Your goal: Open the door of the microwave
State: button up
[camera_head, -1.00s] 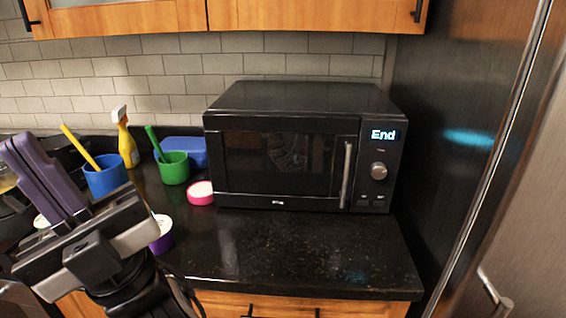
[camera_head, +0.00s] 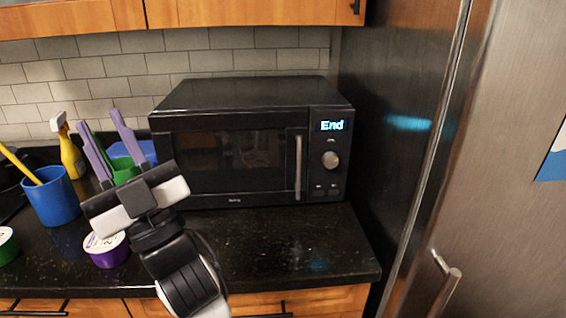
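The black microwave (camera_head: 240,105) stands on the dark counter against the tiled wall, and its display reads "End". Its door (camera_head: 225,165) is shut. The upright silver handle (camera_head: 298,168) is on the door's right side, beside the control panel with its round knob (camera_head: 330,160). My gripper (camera_head: 99,120) is left of the microwave, with its two purple fingers pointing up and apart, and nothing shows between them. It is well away from the handle and hides part of the green cup behind it.
A blue cup (camera_head: 53,200), a yellow spray bottle (camera_head: 69,155), a green cup (camera_head: 122,168) and a purple tub (camera_head: 106,252) stand at the left. The counter (camera_head: 290,240) before the microwave is clear. A steel fridge (camera_head: 500,150) is at the right. Wooden cabinets (camera_head: 240,12) hang above.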

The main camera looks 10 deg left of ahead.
jog(key=w+d+f+m+t+h, duration=0.3)
jog(key=w+h, duration=0.2)
jog(key=w, duration=0.2)
jog(key=w+d+f+m+t+h, duration=0.3)
jog(key=w+h, duration=0.1)
jog(key=w, duration=0.2)
jog(key=m+g+h, duration=0.2)
jog(key=m+h, duration=0.3)
jog(key=h, duration=0.4)
send_near(300, 163)
jog(key=p+x, duration=0.4)
jog(key=x, duration=0.6)
jog(key=shift+w+a+p, duration=0.2)
jog(key=shift+p, duration=0.2)
grip_shut()
